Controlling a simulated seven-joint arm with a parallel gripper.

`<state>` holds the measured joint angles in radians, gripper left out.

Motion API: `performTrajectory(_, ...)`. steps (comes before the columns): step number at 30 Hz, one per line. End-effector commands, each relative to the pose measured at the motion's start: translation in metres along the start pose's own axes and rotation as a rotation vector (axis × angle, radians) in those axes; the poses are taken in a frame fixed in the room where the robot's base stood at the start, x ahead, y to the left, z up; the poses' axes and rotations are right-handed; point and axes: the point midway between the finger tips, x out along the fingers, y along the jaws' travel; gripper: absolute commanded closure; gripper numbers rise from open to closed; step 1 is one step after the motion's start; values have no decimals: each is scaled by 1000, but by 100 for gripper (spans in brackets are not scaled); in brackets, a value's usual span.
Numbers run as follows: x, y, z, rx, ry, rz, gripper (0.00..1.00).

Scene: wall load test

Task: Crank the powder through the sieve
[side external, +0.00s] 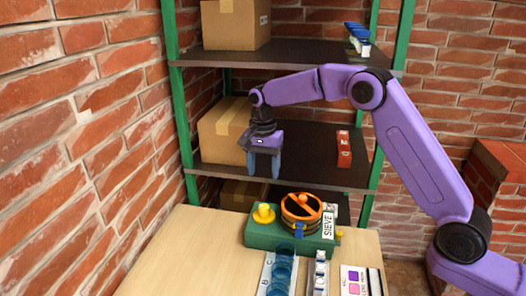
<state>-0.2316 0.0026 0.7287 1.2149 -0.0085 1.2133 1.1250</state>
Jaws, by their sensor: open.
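The sieve machine (285,237) stands on the wooden table, with a green base and a white label reading SIEVE. On top sits a round orange and dark drum (301,211) with an orange bar across it. A yellow knob (264,213) stands on the left of the base, and a small yellow piece shows at its right end. Which part is the crank I cannot tell for sure. No powder can be made out. My gripper (264,170) points down, open and empty, above and behind the yellow knob, apart from the machine.
Blue clear cups (283,268) stand on a lettered strip in front of the sieve. Beside them are a rack of small items (320,272) and a card with coloured squares (354,281). Behind is a green-framed shelf (290,155) with cardboard boxes. The table's left part is clear.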

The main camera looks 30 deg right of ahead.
Motion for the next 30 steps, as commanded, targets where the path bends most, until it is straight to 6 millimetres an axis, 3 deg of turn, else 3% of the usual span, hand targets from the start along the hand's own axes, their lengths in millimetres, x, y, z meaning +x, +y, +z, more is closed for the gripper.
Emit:
performTrajectory(4,-27,-1,0,0,2,-4,39)
performTrajectory(10,-47,0,0,0,1,-1,39)
performTrajectory(30,-53,2,6,-32,1,-1,39)
